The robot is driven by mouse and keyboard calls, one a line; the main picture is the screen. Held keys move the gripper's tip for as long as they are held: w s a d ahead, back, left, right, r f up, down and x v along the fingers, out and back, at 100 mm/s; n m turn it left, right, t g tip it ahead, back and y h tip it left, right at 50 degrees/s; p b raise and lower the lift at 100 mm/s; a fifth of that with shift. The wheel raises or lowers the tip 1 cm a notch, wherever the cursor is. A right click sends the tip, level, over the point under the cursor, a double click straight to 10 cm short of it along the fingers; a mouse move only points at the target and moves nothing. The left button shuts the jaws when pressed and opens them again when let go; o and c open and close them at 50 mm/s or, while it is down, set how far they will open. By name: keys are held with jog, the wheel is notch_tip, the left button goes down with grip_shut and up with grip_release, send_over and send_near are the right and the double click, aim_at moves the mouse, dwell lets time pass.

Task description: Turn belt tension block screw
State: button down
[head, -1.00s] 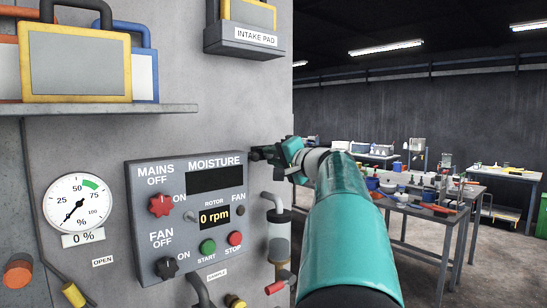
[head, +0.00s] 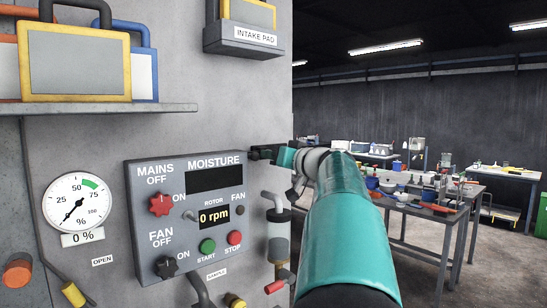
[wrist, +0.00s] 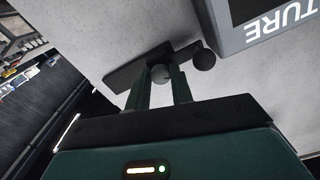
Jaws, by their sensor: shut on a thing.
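The screw is in front of a dark elongated block (wrist: 125,72) on the light grey wall, which I take for the belt tension block. A dark round knob (wrist: 203,58) is just right of the fingers. In the head view, my gripper (head: 262,153) is at the wall's right edge, by the upper right corner of the control panel. My wrist and fingers hide the screw there.
The control panel (head: 205,179) with knobs and buttons is close left of my gripper. Below my gripper, a clear cylinder with a pipe (head: 278,235) projects from the wall. The intake pad box (head: 243,40) hangs above. Cluttered workbenches (head: 425,208) stand farther right.

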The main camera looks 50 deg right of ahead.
jog(key=shift+n, duration=0.4)
jog(key=c, duration=1.2)
grip_release()
jog(key=shift+s, duration=0.15)
jog(key=s+a, duration=0.1)
jog(key=s, duration=1.2)
jog(key=shift+s+a, duration=0.25)
